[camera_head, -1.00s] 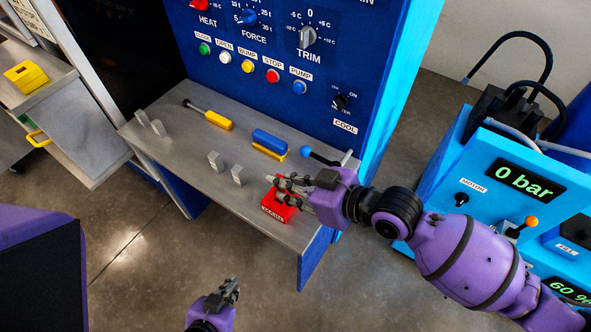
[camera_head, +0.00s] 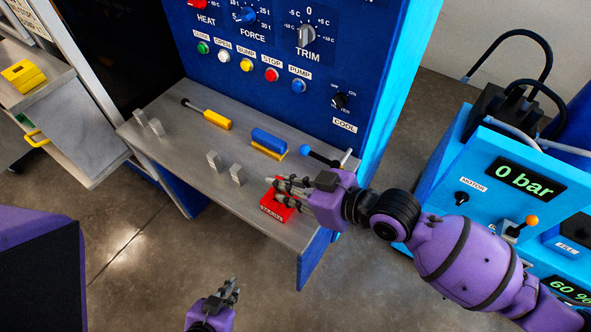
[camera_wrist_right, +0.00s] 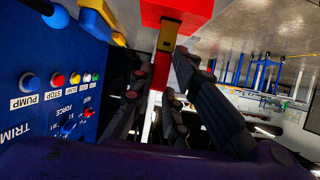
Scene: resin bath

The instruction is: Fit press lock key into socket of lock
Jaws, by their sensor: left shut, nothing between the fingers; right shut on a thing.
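The red lock block (camera_head: 270,205), with a white label on its front, sits on the front right of the grey shelf. My right gripper (camera_head: 282,189) is over it from the right, its fingers hiding part of its top. In the right wrist view, the gripper's dark fingers close on a narrow red and white key (camera_wrist_right: 158,75). A brass-coloured piece (camera_wrist_right: 168,36) lies between the key and the red block (camera_wrist_right: 178,10). I cannot tell whether the key is inside the socket. My left gripper (camera_head: 232,287) is shut and empty, low in front of the shelf.
On the grey shelf (camera_head: 190,170) are a yellow-handled tool (camera_head: 217,119), a blue and yellow block (camera_head: 268,142), a blue-knobbed lever (camera_head: 318,157) and small metal uprights (camera_head: 237,174). The blue button panel (camera_head: 330,60) rises behind. A light-blue pump unit (camera_head: 480,165) stands right.

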